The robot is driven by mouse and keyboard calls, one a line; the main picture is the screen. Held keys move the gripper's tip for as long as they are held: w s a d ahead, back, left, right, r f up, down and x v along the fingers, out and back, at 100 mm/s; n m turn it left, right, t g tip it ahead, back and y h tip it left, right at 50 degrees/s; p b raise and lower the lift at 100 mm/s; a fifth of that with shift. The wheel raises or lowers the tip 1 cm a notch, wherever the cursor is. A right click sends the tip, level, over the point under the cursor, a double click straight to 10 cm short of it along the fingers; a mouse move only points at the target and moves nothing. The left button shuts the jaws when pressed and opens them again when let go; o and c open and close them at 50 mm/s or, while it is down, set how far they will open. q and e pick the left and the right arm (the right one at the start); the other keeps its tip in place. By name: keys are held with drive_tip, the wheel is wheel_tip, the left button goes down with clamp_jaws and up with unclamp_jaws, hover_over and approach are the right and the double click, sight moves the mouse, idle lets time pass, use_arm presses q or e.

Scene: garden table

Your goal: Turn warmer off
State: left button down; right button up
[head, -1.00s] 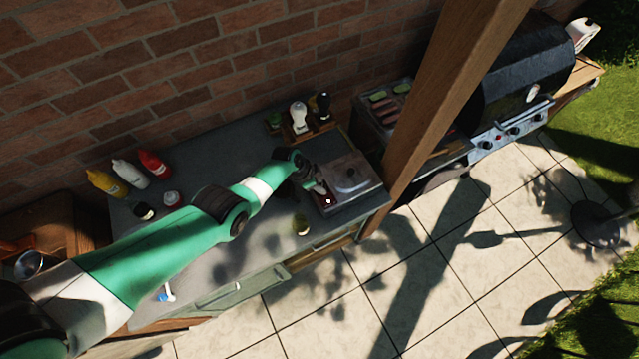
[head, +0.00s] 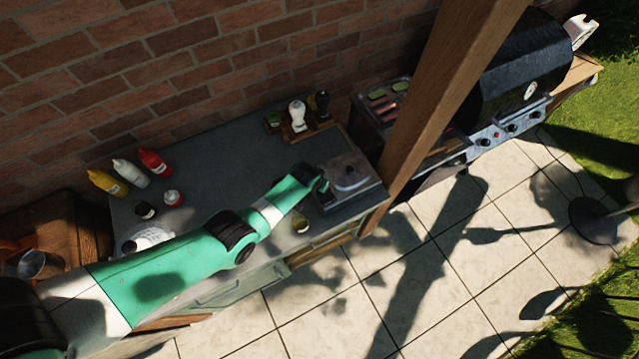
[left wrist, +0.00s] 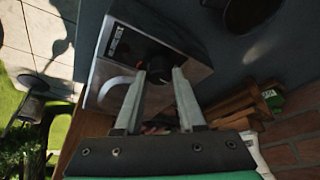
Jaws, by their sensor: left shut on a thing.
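The warmer (head: 362,180) is a squat metal box with a lid at the right end of the grey counter. In the left wrist view its metal casing (left wrist: 112,75) carries a label and a round black knob (left wrist: 157,76). My left gripper (head: 324,186) is at the warmer's left side. In the left wrist view the left gripper's fingers (left wrist: 159,75) stand on either side of the knob and are shut on it. The knob's setting cannot be read. In the head view the gripper and arm hide the knob. My right gripper is in neither view.
Sauce bottles (head: 128,172) stand at the counter's back left. A wooden rack (head: 310,128) with shakers is behind the warmer. A wooden post (head: 440,100) rises close on the right, before the grill (head: 520,70).

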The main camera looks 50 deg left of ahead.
use_arm(q)
drive_tip(key=shift+n, duration=0.6)
drive_tip(key=c, duration=0.5)
unclamp_jaws()
drive_tip(key=shift+r+y, duration=0.1)
drive_tip(key=shift+y, duration=0.2)
